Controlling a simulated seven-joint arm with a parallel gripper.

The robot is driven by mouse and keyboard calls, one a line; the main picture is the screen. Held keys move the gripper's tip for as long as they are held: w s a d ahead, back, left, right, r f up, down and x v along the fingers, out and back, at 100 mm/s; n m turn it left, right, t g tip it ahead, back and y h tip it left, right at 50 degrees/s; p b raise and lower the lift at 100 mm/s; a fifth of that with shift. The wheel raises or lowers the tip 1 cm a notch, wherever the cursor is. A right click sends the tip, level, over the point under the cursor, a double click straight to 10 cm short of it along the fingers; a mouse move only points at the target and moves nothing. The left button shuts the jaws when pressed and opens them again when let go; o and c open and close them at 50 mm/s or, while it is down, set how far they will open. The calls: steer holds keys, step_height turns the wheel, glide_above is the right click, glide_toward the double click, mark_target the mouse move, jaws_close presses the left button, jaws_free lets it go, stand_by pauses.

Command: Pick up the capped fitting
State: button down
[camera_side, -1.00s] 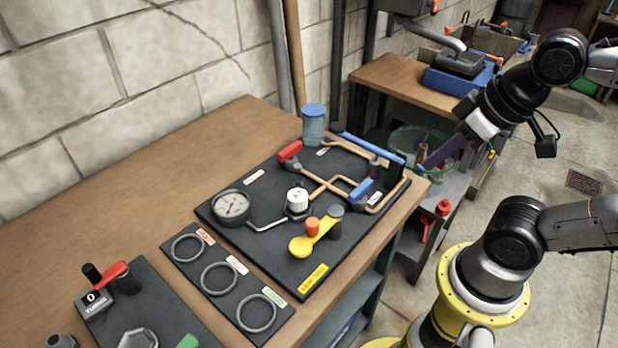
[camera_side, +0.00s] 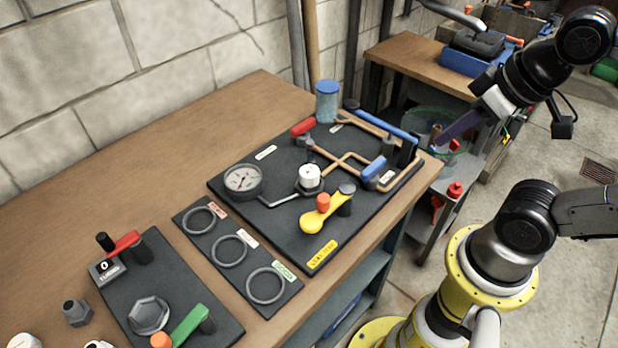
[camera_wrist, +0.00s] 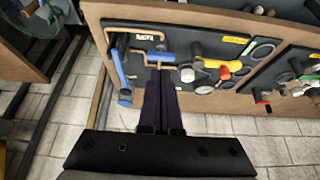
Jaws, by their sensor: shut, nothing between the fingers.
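A fitting with a white cap (camera_side: 309,177) stands upright on the dark pipe board (camera_side: 290,236), near its middle. It looks like the capped fitting. In the wrist view the white cap (camera_wrist: 187,75) shows just right of the fingertips. My gripper (camera_side: 441,141) is shut and empty, out past the board's right end, over the area of the green-rimmed basket. Its dark purple fingers (camera_wrist: 160,72) lie together in the wrist view. The fitting stands clear of the fingers.
Near the fitting are a gauge (camera_side: 243,181), a yellow lever (camera_side: 318,215), red (camera_side: 303,127) and blue (camera_side: 374,168) valve handles and copper pipes. A blue-lidded jar (camera_side: 327,103) stands behind. A ring panel (camera_side: 232,250) lies left. The bench's back left is clear.

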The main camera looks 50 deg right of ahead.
steer(key=c, duration=1.6)
jaws_free()
steer(key=shift+c, duration=1)
jaws_free()
